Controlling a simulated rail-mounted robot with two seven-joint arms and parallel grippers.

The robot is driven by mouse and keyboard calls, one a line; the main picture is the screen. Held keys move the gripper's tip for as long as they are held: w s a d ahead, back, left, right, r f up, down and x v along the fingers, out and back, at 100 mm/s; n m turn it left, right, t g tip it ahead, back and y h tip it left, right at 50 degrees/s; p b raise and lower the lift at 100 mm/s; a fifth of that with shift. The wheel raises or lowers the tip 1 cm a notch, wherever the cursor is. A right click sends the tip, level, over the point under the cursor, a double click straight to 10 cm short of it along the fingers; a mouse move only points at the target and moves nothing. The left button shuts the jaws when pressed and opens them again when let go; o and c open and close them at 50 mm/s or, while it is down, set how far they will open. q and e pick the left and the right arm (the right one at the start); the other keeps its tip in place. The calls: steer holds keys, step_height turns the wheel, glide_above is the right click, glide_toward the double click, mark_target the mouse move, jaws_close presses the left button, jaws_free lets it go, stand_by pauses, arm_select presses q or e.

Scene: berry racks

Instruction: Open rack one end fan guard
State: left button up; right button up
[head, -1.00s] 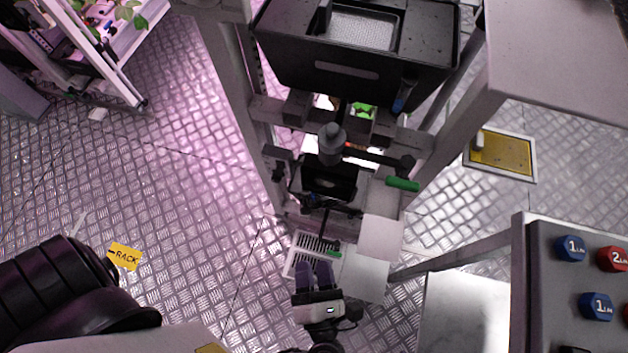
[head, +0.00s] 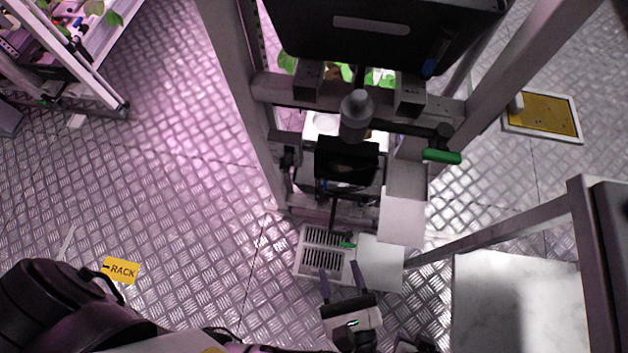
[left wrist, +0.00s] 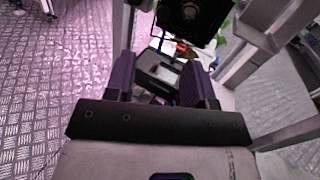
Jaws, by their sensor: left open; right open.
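A white slotted grille (head: 325,255), which looks like the fan guard, sits low at the near end of the rack frame. A small green tab (head: 348,244) is at its right side. It looks closed, but I cannot tell for sure. My left gripper (head: 340,267) is open and empty, its purple fingers over the grille's lower right edge; contact cannot be told. In the left wrist view the open fingers (left wrist: 160,78) frame a dark box-like part (left wrist: 160,72), with a dark round fan-like unit (left wrist: 192,12) above.
A black bin (head: 390,30) and a grey-capped cylinder (head: 356,115) sit above on the rack. A green handle (head: 441,156) sticks out right. A yellow RACK label (head: 121,270) lies on open floor at left.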

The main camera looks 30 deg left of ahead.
arm_select(q)
steer(key=w+d+n, duration=0.1)
steer(key=b, duration=0.2)
glide_toward(324, 203)
steer(key=a, duration=0.2)
steer(key=x, duration=0.2)
steer(key=b+x, duration=0.1)
steer(key=x, duration=0.1)
steer(key=w+d+b+x, duration=0.1)
steer(key=x, duration=0.1)
steer(key=shift+w+a+f, duration=0.1)
steer(key=shift+w+a, duration=0.1)
steer(key=shift+w+a+b, duration=0.35)
steer(key=shift+a+b, duration=0.05)
steer(key=shift+a, duration=0.1)
steer(key=shift+w, duration=0.25)
arm_select(e)
steer(key=f, duration=0.1)
steer(key=d+f, duration=0.1)
steer(key=f, duration=0.2)
steer(key=shift+w+d+f, duration=0.2)
steer(key=shift+w+f, duration=0.15)
steer(key=shift+w, duration=0.05)
steer(key=shift+d, duration=0.1)
arm_select(q)
steer(key=shift+a, duration=0.1)
steer(key=shift+c, duration=0.8)
jaws_close()
